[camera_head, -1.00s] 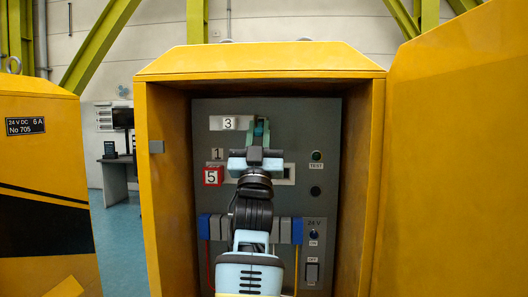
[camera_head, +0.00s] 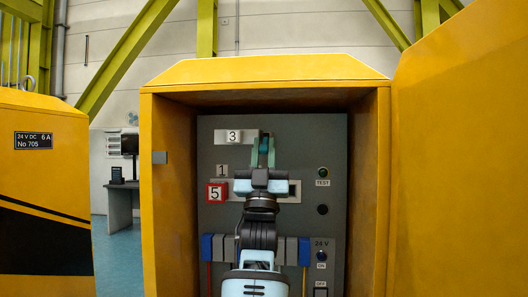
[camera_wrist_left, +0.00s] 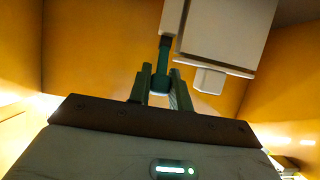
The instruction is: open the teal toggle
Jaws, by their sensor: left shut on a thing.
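The teal toggle (camera_head: 264,145) is a small upright lever on the grey panel, just right of the plate marked 3. My left gripper (camera_head: 263,153) is in front of the panel with its two fingers pointing up, one on each side of the toggle. In the left wrist view the teal toggle (camera_wrist_left: 163,66) runs down between the fingertips of my left gripper (camera_wrist_left: 160,84), which is shut on it. The toggle's lower end is partly hidden by the fingers. My right gripper is not in view.
The panel sits inside a yellow cabinet (camera_head: 165,220) with its door (camera_head: 450,150) open at the right. Labels 1 and 5 (camera_head: 216,193) lie left of my gripper.

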